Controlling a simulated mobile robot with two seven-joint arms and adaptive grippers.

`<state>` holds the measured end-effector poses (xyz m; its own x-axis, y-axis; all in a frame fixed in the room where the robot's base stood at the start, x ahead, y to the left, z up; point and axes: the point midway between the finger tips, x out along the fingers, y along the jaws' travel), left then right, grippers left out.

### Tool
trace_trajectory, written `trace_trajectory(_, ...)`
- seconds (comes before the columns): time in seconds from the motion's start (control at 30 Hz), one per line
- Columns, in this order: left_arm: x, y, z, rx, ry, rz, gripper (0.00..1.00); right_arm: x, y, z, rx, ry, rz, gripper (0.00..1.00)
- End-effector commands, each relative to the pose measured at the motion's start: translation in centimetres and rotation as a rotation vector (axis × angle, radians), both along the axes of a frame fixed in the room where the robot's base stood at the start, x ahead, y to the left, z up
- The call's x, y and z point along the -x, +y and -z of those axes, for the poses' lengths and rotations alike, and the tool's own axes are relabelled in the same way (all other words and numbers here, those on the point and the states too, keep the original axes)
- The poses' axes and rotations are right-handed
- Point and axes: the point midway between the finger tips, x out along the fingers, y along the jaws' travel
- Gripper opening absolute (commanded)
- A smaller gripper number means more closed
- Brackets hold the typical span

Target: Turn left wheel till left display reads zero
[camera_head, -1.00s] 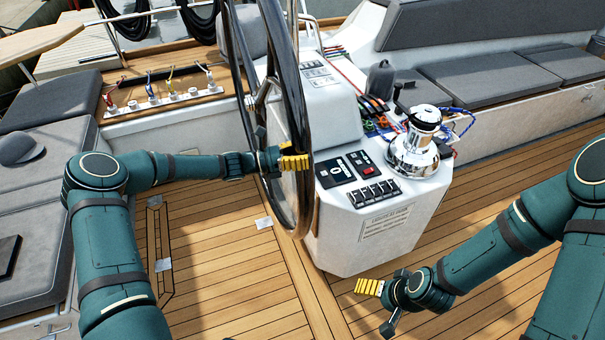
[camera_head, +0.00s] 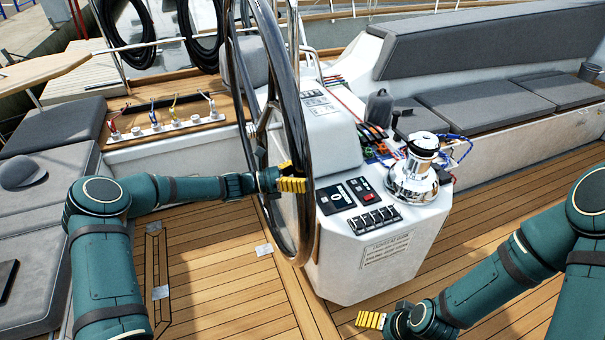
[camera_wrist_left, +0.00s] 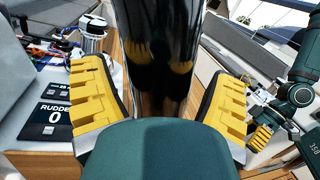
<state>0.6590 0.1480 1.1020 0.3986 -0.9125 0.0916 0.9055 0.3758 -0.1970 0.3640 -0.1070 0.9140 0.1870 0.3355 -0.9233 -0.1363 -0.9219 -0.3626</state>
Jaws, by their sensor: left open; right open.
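The large dark steering wheel (camera_head: 303,125) stands in front of the white pedestal. My left gripper (camera_head: 291,178) is at the near side of its rim, level with the panel. In the left wrist view the dark rim (camera_wrist_left: 160,75) runs between the two spread yellow fingers of my left gripper (camera_wrist_left: 162,105); they look apart from it. A dark display (camera_wrist_left: 52,118) there reads "RUDDE…" with a 0 below, its right edge hidden by a finger. In the head view the display (camera_head: 335,199) is too small to read. My right gripper (camera_head: 370,320) is low over the deck, empty.
The white pedestal (camera_head: 345,275) carries switches and a chrome winch (camera_head: 413,172). A grey cushioned bench (camera_head: 475,95) lies behind at the right. Grey seats (camera_head: 35,215) line the left. The teak deck (camera_head: 225,270) between is clear.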

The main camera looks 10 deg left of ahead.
Motion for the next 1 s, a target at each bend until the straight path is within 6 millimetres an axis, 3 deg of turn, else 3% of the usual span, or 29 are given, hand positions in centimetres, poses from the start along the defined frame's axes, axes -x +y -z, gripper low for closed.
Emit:
trace_trajectory(0.6,4.1,9.6,1.0,-0.002,0.0,-0.005,0.86,0.0,0.0,0.0,0.0,0.0,0.0,0.86)
trace_trajectory(1.0,4.7,10.9,1.1,-0.001,0.0,-0.003,0.86,0.0,0.0,0.0,0.0,0.0,0.0,0.86)
